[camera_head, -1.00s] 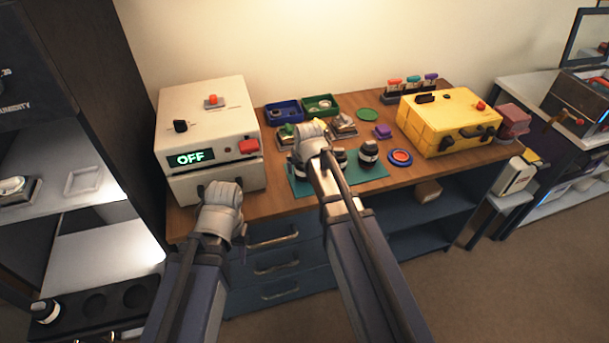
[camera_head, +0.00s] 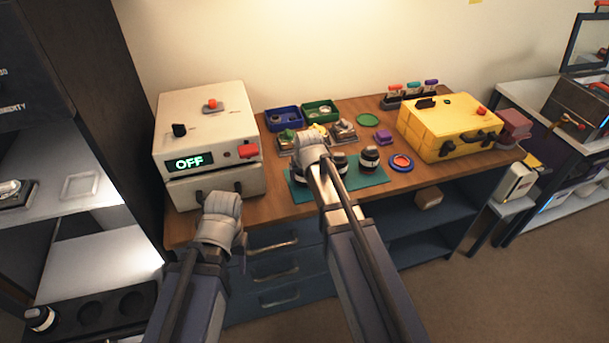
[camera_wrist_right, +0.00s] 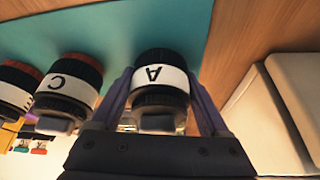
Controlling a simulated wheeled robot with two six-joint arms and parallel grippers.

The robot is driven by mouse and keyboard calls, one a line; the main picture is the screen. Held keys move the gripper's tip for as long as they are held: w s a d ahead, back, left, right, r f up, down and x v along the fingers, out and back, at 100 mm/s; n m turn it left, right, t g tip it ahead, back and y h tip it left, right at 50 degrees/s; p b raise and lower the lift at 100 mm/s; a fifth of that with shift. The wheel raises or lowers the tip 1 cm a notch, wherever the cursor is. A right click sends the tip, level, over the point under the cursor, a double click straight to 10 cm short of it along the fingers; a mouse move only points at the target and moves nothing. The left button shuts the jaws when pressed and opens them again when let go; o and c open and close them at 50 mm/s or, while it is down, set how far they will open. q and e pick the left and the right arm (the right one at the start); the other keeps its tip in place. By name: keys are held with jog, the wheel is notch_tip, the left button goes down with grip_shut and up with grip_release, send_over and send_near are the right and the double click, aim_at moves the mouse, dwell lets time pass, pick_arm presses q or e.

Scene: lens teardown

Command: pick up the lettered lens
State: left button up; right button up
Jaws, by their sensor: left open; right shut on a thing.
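The lettered lens "A" (camera_wrist_right: 158,80), a black barrel with a white band, is between the two fingers of my right gripper (camera_wrist_right: 165,100) in the right wrist view. The fingers are shut on its sides. It looks upright at the teal mat (camera_head: 375,190); I cannot tell whether it touches the mat. Lens "C" (camera_wrist_right: 68,85) and another banded lens (camera_wrist_right: 18,85) stand beside it, apart from the gripper. In the head view my right arm mostly hides lens "A". My left gripper (camera_head: 239,238) is open and empty in front of the bench's front edge.
A white machine (camera_head: 205,125) reading "OFF" stands at the left of the bench. Blue (camera_head: 284,118) and green (camera_head: 321,110) trays lie behind the mat. A yellow case (camera_head: 450,125) and a red-blue ring (camera_head: 401,163) are to the right.

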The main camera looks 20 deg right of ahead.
jog(key=shift+c, duration=0.6)
jog(key=shift+r, duration=0.15)
notch_tip(320, 180, up, 10)
jog(key=p, duration=1)
